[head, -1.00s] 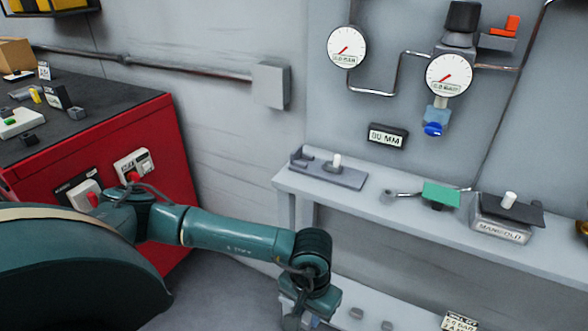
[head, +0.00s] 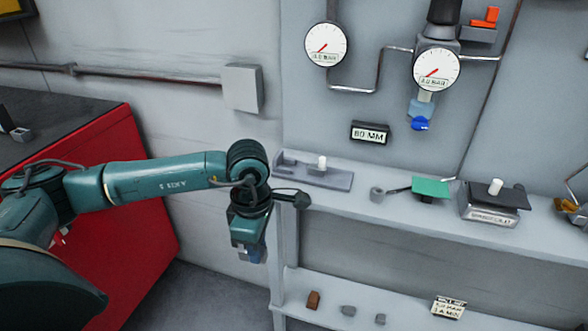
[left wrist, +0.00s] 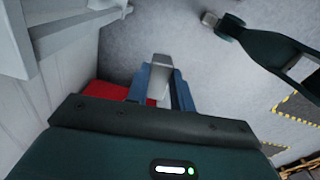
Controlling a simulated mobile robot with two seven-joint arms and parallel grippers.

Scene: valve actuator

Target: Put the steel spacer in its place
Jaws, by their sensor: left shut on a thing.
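My left gripper (head: 250,254) hangs fingers-down just left of the bench end, beside the red cabinet and apart from both. In the left wrist view its two blue fingers are shut on a plain grey block, seemingly the steel spacer (left wrist: 161,68). The block shows between the fingers and sticks out a little past them. In the head view the block is mostly hidden by the fingers. A grey fixture (head: 330,179) with an end wall and an upright white peg sits at the left end of the bench top. My right gripper is not seen.
A brown block (head: 313,300) and two small grey pieces lie on the lower shelf (head: 405,316). The red cabinet (head: 145,200) stands left.

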